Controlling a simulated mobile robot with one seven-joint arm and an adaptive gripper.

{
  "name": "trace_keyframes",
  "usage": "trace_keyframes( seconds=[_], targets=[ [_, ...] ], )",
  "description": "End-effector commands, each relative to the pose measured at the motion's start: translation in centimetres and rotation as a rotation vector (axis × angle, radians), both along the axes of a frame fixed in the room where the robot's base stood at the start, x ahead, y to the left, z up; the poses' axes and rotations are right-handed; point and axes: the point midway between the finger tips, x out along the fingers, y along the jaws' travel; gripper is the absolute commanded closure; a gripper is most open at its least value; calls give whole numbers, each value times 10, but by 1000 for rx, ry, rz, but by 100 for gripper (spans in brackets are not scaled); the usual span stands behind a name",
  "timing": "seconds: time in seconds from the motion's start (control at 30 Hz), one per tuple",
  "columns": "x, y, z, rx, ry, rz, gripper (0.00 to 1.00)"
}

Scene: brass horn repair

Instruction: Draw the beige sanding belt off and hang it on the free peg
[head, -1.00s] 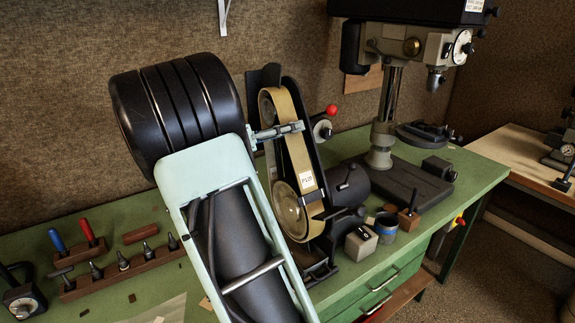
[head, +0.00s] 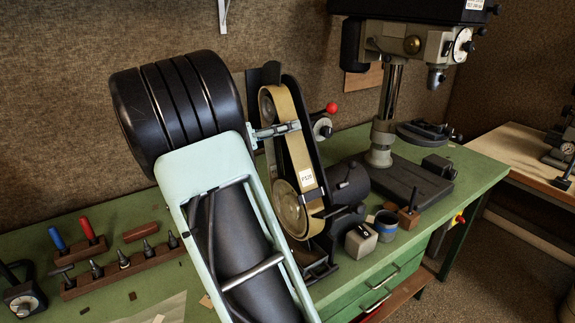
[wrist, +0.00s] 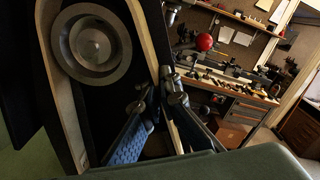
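The beige sanding belt (head: 298,151) runs around the upper and lower wheels of the upright black sander (head: 335,190). It carries a white label. My gripper (head: 291,128) reaches in from the left at the belt's upper part, its fingertips against or very near it. In the wrist view, the belt (wrist: 147,35) passes a large grey wheel (wrist: 92,45), and its strip runs down between my two blue-padded fingers (wrist: 163,98). Whether the pads press on it cannot be made out. No free peg can be identified; a pale bracket (head: 223,14) shows on the wall.
A red-knobbed lever (head: 331,108) stands just right of the belt. A drill press (head: 384,120) is farther right. A small block (head: 361,240) and a blue-banded cup (head: 386,225) sit before the sander. Tool racks (head: 122,266) lie on the green bench at left.

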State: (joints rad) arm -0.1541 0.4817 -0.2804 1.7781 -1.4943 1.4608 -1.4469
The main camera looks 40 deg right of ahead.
Motion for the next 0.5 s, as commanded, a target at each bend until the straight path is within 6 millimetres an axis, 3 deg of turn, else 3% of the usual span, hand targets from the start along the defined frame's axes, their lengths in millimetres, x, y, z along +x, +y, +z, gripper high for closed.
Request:
trace_keyframes(
  seconds=[0.5],
  targets=[
    [-3, 1, -5, -1, 0, 1, 100]
  ],
)
